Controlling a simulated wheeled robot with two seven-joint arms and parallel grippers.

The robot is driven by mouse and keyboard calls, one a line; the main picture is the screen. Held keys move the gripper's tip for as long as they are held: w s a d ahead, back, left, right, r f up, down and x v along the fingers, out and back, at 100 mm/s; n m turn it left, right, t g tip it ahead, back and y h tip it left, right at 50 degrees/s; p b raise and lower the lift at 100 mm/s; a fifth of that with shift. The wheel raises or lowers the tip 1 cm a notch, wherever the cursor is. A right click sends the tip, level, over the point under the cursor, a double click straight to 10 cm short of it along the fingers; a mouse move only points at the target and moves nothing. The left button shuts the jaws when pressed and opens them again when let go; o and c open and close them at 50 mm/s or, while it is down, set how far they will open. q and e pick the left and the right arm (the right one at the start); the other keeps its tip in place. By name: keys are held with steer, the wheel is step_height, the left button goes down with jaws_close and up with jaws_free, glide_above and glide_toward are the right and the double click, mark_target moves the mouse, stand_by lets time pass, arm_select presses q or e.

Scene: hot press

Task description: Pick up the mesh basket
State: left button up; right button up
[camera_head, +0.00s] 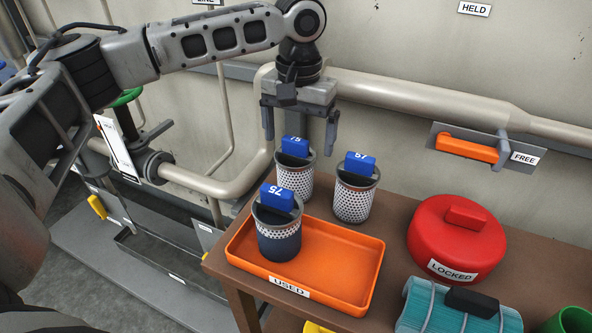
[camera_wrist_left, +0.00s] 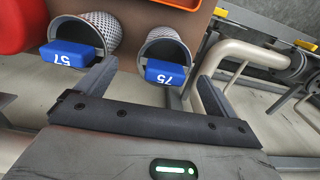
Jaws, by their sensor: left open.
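Three mesh baskets with blue tags are in the head view. The rear basket (camera_head: 295,182), tag apparently 75, stands on the brown table. Another basket (camera_head: 354,203), tag apparently 57, stands to its right. A third basket (camera_head: 278,238), dark below, stands in the orange tray marked USED (camera_head: 338,262). My left gripper (camera_head: 300,140) is open and empty, pointing down around and above the rear basket's tag. In the left wrist view the 75 basket (camera_wrist_left: 167,45) lies ahead between the spread fingers (camera_wrist_left: 152,80); the 57 basket (camera_wrist_left: 88,36) is outside them, left. My right gripper does not show.
A red round LOCKED cover (camera_head: 457,238) and a teal cylinder (camera_head: 455,308) sit on the table's right. A beige pipe (camera_head: 425,100) runs along the wall behind the baskets. An orange handle (camera_head: 467,147) is on the wall at right.

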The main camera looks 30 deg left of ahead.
mark_target(296, 154)
arm_select(q)
steer(key=shift+w+a+f, duration=0.1)
steer(key=shift+a+f, duration=0.1)
steer(key=shift+f, duration=1.55)
steer(key=shift+a+f, duration=0.15)
steer(key=shift+f, duration=1.55)
steer(key=c, duration=1.2)
